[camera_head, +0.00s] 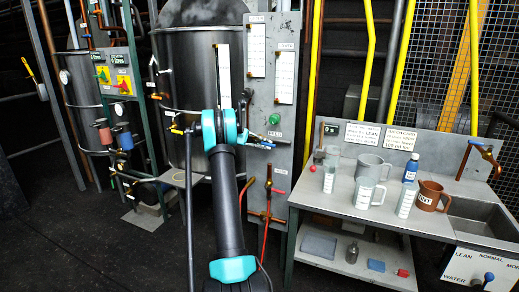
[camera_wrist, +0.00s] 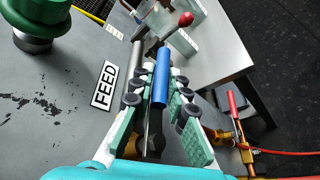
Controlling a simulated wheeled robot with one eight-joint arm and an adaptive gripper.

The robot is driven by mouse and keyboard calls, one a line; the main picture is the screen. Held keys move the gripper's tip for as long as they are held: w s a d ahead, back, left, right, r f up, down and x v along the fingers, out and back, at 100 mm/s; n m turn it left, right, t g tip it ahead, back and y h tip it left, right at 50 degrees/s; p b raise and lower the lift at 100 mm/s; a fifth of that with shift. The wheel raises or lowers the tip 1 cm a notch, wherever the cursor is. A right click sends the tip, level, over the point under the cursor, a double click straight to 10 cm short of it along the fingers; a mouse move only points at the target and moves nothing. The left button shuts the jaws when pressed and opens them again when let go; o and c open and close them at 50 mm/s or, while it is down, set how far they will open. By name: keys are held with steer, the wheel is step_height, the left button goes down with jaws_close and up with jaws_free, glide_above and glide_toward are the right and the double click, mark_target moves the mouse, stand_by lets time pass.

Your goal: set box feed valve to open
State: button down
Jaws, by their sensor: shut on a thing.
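The feed valve's blue lever (camera_wrist: 160,88) lies between the fingers of my gripper (camera_wrist: 162,82) in the wrist view, beside a white FEED label (camera_wrist: 104,86) on the grey panel. The fingers are shut on the lever, one on each side. The lever points along the fingers, and its pivot is partly hidden by them. In the head view my gripper (camera_head: 258,139) is at the grey panel (camera_head: 259,185), below a green knob (camera_head: 275,119). My arm hides part of the valve there.
The green knob (camera_wrist: 37,20) is at upper left in the wrist view. A red-handled valve (camera_wrist: 232,105) is at right. A workbench (camera_head: 330,195) with mugs, bottles and a sink (camera_head: 482,220) stands right of the panel. A large tank (camera_head: 190,75) stands behind my arm.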

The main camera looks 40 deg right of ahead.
steer(key=shift+a, duration=0.15)
stand_by(0.4)
steer(key=c, duration=1.5)
jaws_free()
steer(key=shift+r, duration=0.1)
steer(key=v, duration=1.2)
steer(key=shift+f, duration=0.25)
steer(key=shift+w+a, duration=0.1)
